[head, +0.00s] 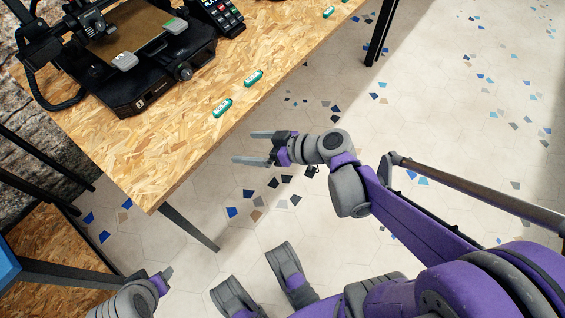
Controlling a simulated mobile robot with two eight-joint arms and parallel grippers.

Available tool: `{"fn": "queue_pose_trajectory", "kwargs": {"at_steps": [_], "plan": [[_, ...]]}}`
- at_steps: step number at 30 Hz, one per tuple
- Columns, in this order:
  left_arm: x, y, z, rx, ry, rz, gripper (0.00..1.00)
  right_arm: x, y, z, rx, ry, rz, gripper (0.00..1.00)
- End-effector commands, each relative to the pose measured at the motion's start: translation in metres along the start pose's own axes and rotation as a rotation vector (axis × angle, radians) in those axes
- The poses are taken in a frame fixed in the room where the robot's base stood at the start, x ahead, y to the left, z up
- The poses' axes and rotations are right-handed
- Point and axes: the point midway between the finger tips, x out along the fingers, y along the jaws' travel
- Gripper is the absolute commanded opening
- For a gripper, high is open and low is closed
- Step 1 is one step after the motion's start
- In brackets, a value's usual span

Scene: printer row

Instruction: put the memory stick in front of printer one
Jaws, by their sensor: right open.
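Printer one (130,98), black with a small "1" mark on its front, stands on the wood-chip table at the upper left. Two small green sticks with pale labels lie on the table near its front edge: one (222,107) nearer me, in front and to the right of the printer, the other (253,78) farther along. A third green stick (328,12) lies near the top. I cannot tell which is the memory stick. My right gripper (251,147) is open and empty, beyond the table's edge over the floor. My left gripper (166,276) shows only partly at the bottom left.
The table (150,165) has bare room along its front edge. A black keypad device (222,15) stands beside the printer. Table legs (190,228) stand below the edge. A lower wood-chip surface (50,240) is at the left. The tiled floor is open at the right.

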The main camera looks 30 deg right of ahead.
Motion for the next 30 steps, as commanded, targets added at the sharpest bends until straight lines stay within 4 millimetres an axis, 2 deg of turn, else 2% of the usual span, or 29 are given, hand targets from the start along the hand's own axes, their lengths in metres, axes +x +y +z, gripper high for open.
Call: {"fn": "queue_pose_trajectory", "kwargs": {"at_steps": [1, 3, 6, 9, 12, 18, 30], "plan": [[0.0, 0.0, 0.0, 0.0, 0.0, 0.0, 0.5, 0.0, -0.021, 0.017, 0.046, -0.105, -0.009, 1.0], [0.0, 0.0, 0.0, 0.0, 0.0, 0.0, 0.5, -0.006, -0.039, 0.043, 0.114, -0.254, 0.018, 1.0], [0.0, 0.0, 0.0, 0.0, 0.0, 0.0, 0.5, -0.023, -0.055, 0.076, 0.191, -0.436, 0.109, 1.0], [0.0, 0.0, 0.0, 0.0, 0.0, 0.0, 0.5, -0.045, -0.059, 0.1, 0.24, -0.56, 0.237, 1.0], [0.0, 0.0, 0.0, 0.0, 0.0, 0.0, 0.5, -0.065, -0.057, 0.113, 0.265, -0.625, 0.362, 1.0], [0.0, 0.0, 0.0, 0.0, 0.0, 0.0, 0.5, -0.087, -0.049, 0.12, 0.28, -0.652, 0.508, 1.0], [-0.004, 0.0, -0.001, 0.0, 0.001, 0.0, 0.5, -0.091, -0.049, 0.117, 0.283, -0.651, 0.525, 1.0]]}}
